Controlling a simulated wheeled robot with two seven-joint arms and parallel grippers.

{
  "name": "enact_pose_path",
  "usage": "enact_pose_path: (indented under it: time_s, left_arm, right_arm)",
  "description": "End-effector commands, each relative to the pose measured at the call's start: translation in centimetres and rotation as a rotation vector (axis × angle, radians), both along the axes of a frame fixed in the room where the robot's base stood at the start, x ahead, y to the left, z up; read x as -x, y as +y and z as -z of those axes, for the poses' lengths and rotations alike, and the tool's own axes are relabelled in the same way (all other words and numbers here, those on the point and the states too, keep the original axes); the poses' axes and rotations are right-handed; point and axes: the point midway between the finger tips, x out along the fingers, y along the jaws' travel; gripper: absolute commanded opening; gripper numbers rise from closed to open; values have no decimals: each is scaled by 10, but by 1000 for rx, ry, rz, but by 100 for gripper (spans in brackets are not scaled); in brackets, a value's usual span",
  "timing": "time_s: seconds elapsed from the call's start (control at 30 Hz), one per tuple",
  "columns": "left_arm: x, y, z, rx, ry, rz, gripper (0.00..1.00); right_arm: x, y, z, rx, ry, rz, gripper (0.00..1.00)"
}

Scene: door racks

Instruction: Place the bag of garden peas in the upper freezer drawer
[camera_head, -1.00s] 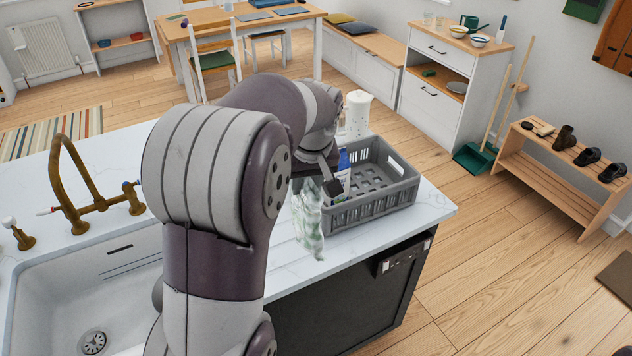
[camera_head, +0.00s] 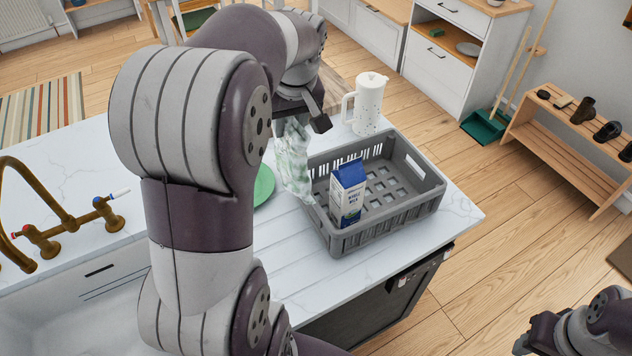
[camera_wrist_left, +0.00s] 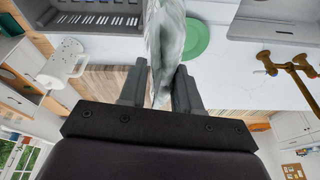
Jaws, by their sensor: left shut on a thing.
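A white and green translucent bag (camera_head: 292,160) hangs from my left gripper (camera_head: 305,108), beside the left end of the grey crate. My left gripper is shut on it, and the bag also shows between the fingers in the left wrist view (camera_wrist_left: 164,50). Print on the bag cannot be read. My right gripper (camera_head: 535,335) is at the lower right edge over the floor, and its fingers are too unclear to judge. No freezer drawer can be made out.
The grey crate (camera_head: 412,200) on the white counter (camera_head: 455,212) holds a milk carton (camera_head: 347,190). A white jug (camera_head: 368,103) stands behind it and a green plate (camera_head: 264,186) lies left of it. A brass tap (camera_head: 40,215) stands at the left.

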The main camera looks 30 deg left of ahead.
Motion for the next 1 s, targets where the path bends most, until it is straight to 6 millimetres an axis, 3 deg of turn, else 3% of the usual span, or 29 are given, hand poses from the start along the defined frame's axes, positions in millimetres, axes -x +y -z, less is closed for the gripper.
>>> enact_pose_path:
  time_s: [0.1,0.17,0.4,0.5,0.8,1.0]
  left_arm:
    - [1,0,26,1,2,1,0]
    - [1,0,36,2,6,1,0]
    - [1,-1,106,2,6,1,0]
    - [1,-1,126,2,2,2,0]
    - [1,-1,169,1,2,1,0]
    - [0,-1,176,0,-1,0,0]
  right_arm:
    - [0,0,10,0,0,0,43]
    - [0,0,2,0,1,0,43]
    - [0,0,-10,0,0,0,43]
    - [0,0,-12,0,0,0,43]
    - [0,0,-14,0,0,0,43]
    - [0,0,-14,0,0,0,43]
